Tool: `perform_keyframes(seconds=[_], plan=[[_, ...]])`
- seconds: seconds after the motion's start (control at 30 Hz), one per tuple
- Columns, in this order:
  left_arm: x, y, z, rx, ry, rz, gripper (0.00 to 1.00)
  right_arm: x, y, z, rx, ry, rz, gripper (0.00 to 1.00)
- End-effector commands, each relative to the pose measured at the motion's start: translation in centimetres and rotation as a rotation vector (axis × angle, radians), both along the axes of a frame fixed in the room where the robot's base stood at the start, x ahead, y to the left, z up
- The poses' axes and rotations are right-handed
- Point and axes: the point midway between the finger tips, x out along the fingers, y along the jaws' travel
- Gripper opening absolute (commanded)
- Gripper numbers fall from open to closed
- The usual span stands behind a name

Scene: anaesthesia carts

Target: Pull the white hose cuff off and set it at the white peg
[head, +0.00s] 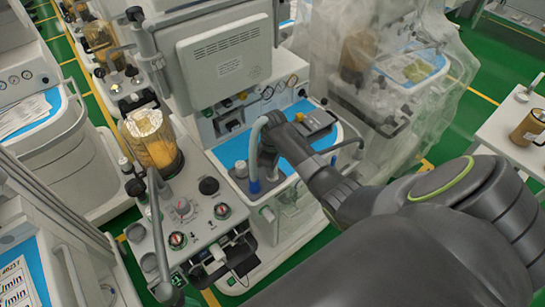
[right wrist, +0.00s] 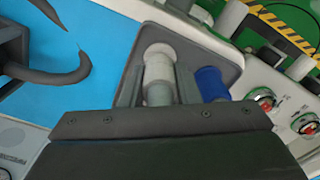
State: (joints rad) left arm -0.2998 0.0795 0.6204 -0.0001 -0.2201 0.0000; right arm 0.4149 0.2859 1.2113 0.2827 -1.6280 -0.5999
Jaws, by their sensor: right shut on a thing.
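My right gripper (head: 268,158) reaches down over the blue-topped work surface of the middle cart in the head view. In the right wrist view its two fingers (right wrist: 159,88) are shut on the white hose cuff (right wrist: 158,72), one on each side. The blue cuff (right wrist: 210,83) stands just right of the fingers; it also shows in the head view (head: 254,186), at the lower end of a pale curved hose (head: 254,145). The gripper hides much of the white cuff in the head view. I cannot clearly pick out the white peg. My left gripper is not in view.
A canister with yellow contents (head: 152,140) stands left of the work surface, above a panel with knobs (head: 182,208). A grey monitor (head: 225,62) rises behind. A plastic-covered cart (head: 380,60) stands at the back right. In the wrist view, a dark curved tube (right wrist: 65,72) lies left.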

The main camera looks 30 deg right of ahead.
Motion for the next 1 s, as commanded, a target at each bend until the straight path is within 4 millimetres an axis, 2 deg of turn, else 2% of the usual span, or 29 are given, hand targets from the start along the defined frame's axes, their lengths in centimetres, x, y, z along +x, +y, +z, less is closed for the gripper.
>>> perform_keyframes(seconds=[0.83,0.87,1.0], plan=[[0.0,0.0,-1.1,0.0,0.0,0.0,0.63,0.0,0.0,-2.1,0.0,0.0,0.0,0.0],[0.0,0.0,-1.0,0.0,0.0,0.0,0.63,0.0,0.0,-2.0,0.001,-0.001,0.0,0.33],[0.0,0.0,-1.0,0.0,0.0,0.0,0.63,0.0,0.0,-1.9,0.0,0.0,0.0,0.51]])
